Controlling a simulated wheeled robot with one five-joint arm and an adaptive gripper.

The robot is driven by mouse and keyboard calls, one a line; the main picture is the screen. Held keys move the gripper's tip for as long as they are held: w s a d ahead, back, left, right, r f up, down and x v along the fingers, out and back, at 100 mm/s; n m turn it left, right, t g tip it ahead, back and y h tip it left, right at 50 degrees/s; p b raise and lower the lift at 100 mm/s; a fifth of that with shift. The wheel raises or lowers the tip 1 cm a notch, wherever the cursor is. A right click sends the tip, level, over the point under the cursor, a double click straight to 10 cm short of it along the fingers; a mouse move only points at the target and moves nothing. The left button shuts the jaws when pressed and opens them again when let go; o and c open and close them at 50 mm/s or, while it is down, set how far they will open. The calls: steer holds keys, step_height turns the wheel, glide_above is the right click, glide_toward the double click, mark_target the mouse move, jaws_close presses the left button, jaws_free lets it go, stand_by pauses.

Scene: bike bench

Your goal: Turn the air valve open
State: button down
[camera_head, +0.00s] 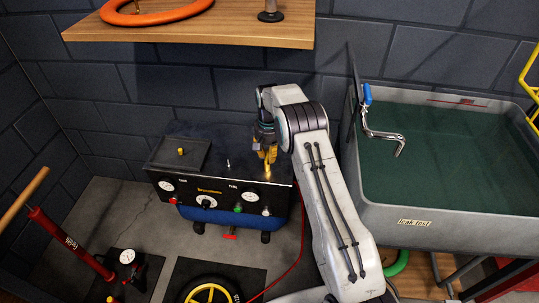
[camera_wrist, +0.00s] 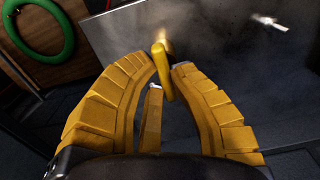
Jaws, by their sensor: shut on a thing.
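The compressor (camera_head: 215,160) has a dark top, a front panel with gauges and a blue tank below. In the wrist view, the yellow valve lever (camera_wrist: 162,70) stands up from the dark top surface, between the tips of my yellow fingers. My gripper (camera_wrist: 163,66) is closed in on this lever, with the fingertips at its two sides. In the head view, my gripper (camera_head: 268,156) points down over the right part of the compressor top and hides most of the lever. A second yellowish piece (camera_wrist: 153,118) shows between the fingers; I cannot tell what it is.
A small pale lever (camera_head: 228,163) and a yellow knob (camera_head: 181,152) are on the compressor top. A grey leak-test basin (camera_head: 480,222) stands at the right, with a blue-handled tap (camera_head: 367,95). A wooden shelf (camera_head: 240,35) hangs above. A red pump (camera_head: 70,243) stands front left.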

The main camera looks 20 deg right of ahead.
steer(key=shift+s+d+f, duration=0.1)
steer(key=shift+s+d, duration=0.1)
steer(key=shift+d, duration=0.15)
steer(key=n, duration=0.4)
steer(key=shift+p, duration=0.35)
steer(key=n, duration=0.4)
steer(key=shift+f, duration=0.15)
steer(key=n, duration=0.5)
steer(key=shift+w, duration=0.15)
steer(key=n, duration=0.4)
steer(key=shift+w+a, duration=0.1)
steer(key=shift+n, duration=0.3)
steer(key=c, duration=1.5)
jaws_free()
steer(key=o, duration=0.4)
steer(key=shift+w+r, duration=0.1)
steer(key=shift+r, duration=0.1)
